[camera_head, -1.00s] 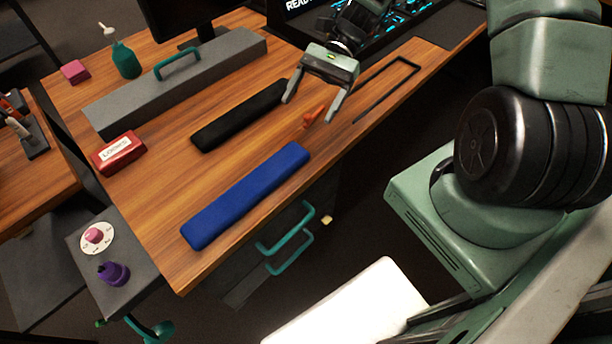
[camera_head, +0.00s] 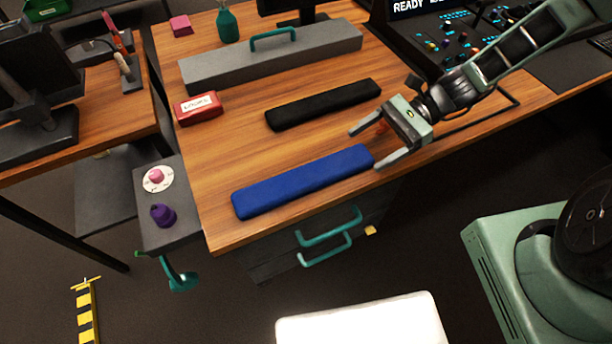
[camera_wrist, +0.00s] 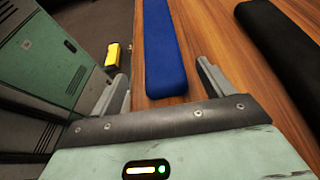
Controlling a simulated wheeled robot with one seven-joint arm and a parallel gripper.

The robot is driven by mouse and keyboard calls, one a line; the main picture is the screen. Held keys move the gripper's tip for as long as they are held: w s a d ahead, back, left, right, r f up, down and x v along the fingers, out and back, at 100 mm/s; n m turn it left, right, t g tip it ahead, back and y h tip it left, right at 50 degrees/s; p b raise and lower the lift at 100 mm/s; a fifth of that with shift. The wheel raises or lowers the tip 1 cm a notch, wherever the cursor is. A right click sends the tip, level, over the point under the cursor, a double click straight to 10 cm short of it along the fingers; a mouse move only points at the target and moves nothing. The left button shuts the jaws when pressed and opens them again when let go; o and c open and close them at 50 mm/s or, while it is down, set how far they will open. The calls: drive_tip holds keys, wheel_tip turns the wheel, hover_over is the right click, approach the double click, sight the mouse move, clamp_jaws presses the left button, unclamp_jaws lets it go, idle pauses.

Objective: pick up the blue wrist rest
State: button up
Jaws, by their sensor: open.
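The blue wrist rest (camera_head: 302,182) is a long padded bar lying flat along the front edge of the wooden desk. In the wrist view the blue wrist rest (camera_wrist: 163,48) runs away from me, with its near end between the lines of my two fingers. My gripper (camera_head: 364,148) is open and empty at the right end of the rest, its fingers pointing left. In the wrist view my gripper (camera_wrist: 160,82) has one finger on each side of the rest's near end. I cannot tell whether either finger touches it.
A black wrist rest (camera_head: 322,104) lies behind the blue one. A grey bar with a teal handle (camera_head: 270,62) and a red labelled box (camera_head: 198,108) are farther back and left. Teal drawer handles (camera_head: 328,236) stick out below the desk's front. Bare desk surrounds the blue rest's left end.

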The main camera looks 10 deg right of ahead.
sight(350, 158)
drive_tip(key=shift+x, duration=2.65)
drive_tip(key=shift+w, duration=0.15)
drive_tip(key=c, duration=1.1)
